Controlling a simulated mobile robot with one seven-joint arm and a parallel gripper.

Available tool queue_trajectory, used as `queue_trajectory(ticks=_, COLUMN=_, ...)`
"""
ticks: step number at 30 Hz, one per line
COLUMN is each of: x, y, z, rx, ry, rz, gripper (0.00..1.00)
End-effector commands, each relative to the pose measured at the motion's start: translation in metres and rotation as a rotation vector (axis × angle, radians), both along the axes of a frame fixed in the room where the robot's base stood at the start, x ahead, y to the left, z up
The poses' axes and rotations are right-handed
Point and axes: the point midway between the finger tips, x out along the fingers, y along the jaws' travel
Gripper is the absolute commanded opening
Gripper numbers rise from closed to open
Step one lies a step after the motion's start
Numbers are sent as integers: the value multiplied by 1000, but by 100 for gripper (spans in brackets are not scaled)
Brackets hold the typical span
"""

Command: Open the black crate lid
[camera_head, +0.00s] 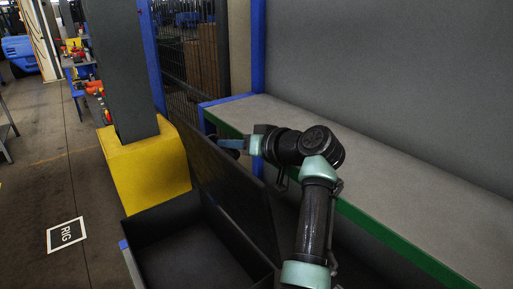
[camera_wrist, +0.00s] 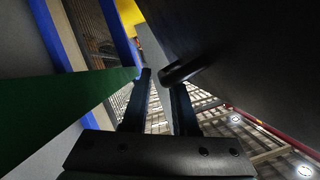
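The black crate (camera_head: 190,257) stands low in the head view, with its dark inside in sight. A dark panel, seemingly its lid (camera_head: 236,192), stands steeply raised along the crate's right side. My gripper (camera_head: 226,144) is at the panel's upper edge, beside the bench. In the wrist view, my gripper (camera_wrist: 162,78) has its two fingers apart with a gap between them. The dark panel (camera_wrist: 250,55) fills the upper right there. A rounded black bar (camera_wrist: 186,68) juts from it close to the right fingertip; I cannot tell whether they touch.
A grey bench (camera_head: 400,165) with a green front edge (camera_head: 400,240) runs along the right, close to my arm. A yellow post base (camera_head: 147,168) stands behind the crate. A mesh fence (camera_head: 188,60) is at the back. The floor at left is clear around a "RIG" marking (camera_head: 66,236).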

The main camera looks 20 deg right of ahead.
Motion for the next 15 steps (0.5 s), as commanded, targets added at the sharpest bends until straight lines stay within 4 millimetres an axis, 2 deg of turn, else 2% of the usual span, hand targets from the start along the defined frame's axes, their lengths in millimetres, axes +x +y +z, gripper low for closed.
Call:
queue_trajectory(ticks=9, x=-56, y=-31, z=18, rx=-2, ry=-4, rz=-5, gripper=27)
queue_trajectory(ticks=15, x=-83, y=-43, z=30, rx=0, ry=-1, rz=-3, gripper=27)
